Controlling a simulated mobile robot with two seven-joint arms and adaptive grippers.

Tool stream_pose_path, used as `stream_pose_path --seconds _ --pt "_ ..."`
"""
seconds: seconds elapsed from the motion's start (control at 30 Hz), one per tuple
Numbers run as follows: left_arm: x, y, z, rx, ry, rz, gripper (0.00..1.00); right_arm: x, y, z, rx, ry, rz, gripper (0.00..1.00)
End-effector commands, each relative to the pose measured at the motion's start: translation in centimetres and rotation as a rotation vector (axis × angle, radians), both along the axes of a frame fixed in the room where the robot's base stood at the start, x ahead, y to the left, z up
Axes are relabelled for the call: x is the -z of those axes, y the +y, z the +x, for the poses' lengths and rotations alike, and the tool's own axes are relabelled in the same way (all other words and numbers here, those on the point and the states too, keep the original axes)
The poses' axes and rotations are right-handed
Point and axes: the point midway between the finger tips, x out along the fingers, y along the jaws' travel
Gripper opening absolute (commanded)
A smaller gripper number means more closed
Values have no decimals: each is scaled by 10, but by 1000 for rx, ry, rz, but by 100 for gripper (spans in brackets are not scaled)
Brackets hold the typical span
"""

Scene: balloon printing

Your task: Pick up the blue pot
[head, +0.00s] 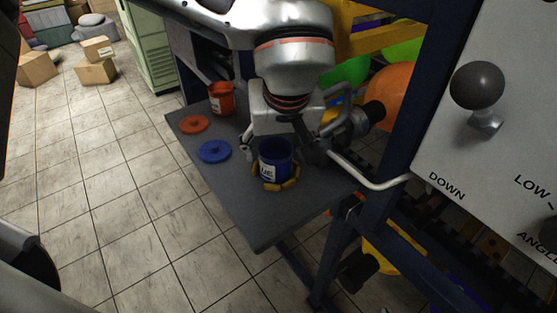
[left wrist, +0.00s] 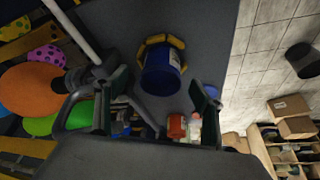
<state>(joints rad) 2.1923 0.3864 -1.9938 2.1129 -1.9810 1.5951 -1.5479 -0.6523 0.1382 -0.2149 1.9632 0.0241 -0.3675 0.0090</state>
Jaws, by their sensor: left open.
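The blue pot (head: 275,164) stands upright on the grey table, with white lettering partly visible on its side. Yellow pieces (head: 275,187) form a ring around its base. My left gripper (head: 282,152) is open above and behind the pot, with one finger to each side. In the left wrist view the blue pot (left wrist: 160,76) lies between and beyond the spread fingers (left wrist: 160,91); both fingers look apart from it. A blue lid (head: 214,151) lies flat on the table to the left of the pot. My right gripper is not in view.
A red pot (head: 222,100) and a red lid (head: 194,124) are farther back on the grey table (head: 255,228). A pale bent bar (head: 370,180) and a dark blue frame stand close on the right, with balloons (head: 392,95) behind. The table front is clear.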

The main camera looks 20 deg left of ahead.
Motion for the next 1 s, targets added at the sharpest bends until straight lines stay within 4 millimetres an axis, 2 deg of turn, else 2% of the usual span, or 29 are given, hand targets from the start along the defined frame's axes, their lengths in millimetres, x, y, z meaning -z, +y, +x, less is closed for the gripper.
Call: stream_pose_path --seconds 0.4,0.7,0.77,0.9,1.0 --pt "46 14 18 -1 3 -1 68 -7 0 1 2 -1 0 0" --pt "50 14 21 -1 -1 -1 68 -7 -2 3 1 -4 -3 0" --pt "50 14 21 -1 -1 -1 55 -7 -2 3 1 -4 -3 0" --pt "50 14 21 -1 -1 -1 21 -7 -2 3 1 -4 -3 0" --pt "50 14 21 0 -1 -2 21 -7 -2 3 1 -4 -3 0"
